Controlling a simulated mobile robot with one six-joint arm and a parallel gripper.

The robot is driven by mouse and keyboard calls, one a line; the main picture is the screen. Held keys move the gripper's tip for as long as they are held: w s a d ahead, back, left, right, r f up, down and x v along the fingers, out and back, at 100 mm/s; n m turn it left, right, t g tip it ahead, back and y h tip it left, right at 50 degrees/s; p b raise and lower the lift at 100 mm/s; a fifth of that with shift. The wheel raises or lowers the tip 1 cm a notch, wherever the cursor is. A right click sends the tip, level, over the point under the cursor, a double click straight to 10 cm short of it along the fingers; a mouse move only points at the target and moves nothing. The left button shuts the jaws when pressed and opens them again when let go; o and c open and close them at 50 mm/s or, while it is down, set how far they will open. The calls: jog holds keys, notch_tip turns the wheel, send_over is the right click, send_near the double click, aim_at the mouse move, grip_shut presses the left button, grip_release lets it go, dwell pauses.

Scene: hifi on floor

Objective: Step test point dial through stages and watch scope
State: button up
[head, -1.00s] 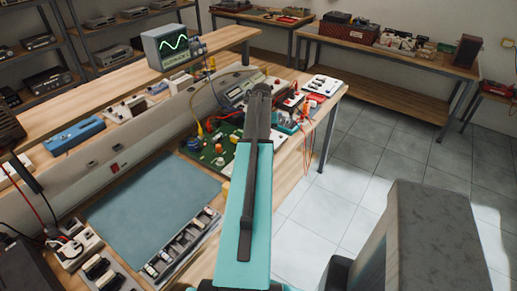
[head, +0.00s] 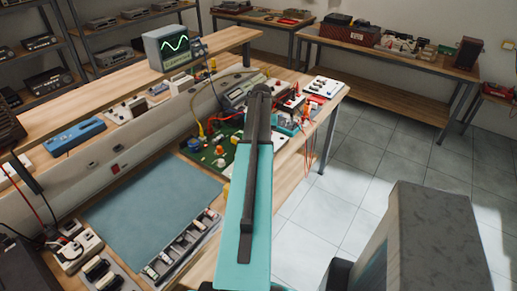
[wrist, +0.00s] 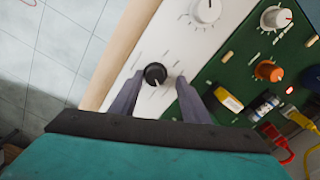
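The black dial (wrist: 155,74) sits on a white panel (wrist: 190,52) with printed tick marks around it. My gripper (wrist: 159,80) is open in the wrist view, one finger on each side of the dial, with small gaps visible; I cannot tell how high above the panel the tips are. In the head view my arm hides the gripper and the dial. The scope (head: 167,50) stands on the raised shelf at upper left, its screen lit with a green wave trace.
The green circuit board (wrist: 240,75) carries knobs, capacitors and plugged leads beside the white panel; it also shows in the head view (head: 206,160). A blue mat (head: 150,205) lies clear on the bench. Red wires hang at the bench's right edge.

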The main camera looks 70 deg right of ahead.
jog(key=shift+s, duration=0.2)
jog(key=shift+r, duration=0.15)
jog(key=shift+s+r, duration=0.1)
jog(key=shift+r, duration=0.1)
notch_tip(320, 180, up, 13)
jog(key=b, duration=0.3)
dwell(0.5)
jog(key=shift+r, duration=0.15)
